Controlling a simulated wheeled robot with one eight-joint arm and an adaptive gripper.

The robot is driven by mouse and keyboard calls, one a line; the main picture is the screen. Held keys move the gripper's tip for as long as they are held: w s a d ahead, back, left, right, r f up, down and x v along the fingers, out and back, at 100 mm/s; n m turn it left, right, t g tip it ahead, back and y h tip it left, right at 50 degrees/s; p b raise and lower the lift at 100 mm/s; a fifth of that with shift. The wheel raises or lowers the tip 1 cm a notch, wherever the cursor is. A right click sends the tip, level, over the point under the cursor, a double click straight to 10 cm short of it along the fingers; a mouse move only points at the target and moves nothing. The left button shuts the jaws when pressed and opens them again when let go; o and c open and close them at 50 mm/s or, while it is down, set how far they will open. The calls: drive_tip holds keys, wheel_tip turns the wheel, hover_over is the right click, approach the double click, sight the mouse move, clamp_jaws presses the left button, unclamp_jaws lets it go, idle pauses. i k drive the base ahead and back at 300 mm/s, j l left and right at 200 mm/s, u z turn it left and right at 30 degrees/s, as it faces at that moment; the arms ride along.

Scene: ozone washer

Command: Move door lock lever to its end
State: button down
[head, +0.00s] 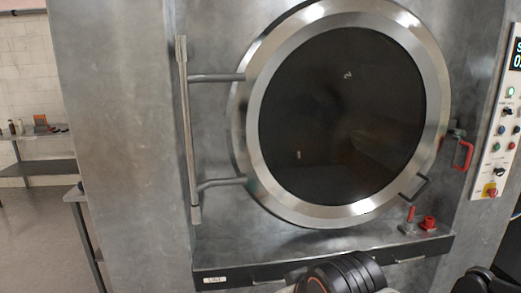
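The round washer door (342,118) has a steel ring and dark glass and appears shut. At its right edge a red loop-shaped handle (465,154) hangs from a metal bracket (456,134). Lower right, a short red lever (411,215) stands nearly upright on a small metal base on the ledge. I cannot tell for certain which of these two is the door lock lever. A dark, rounded part of my arm shows at the bottom centre, and another dark part at the bottom right.
A red knob (429,223) sits beside the short lever. A grey metal handle (415,187) is on the door's lower right. Hinge bars (188,130) are at left. A control panel (497,140) stands at right. The ledge (225,274) juts out below the door. Open floor lies at far left.

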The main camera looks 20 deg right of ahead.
sight(459, 134)
drive_tip(key=z, duration=1.95)
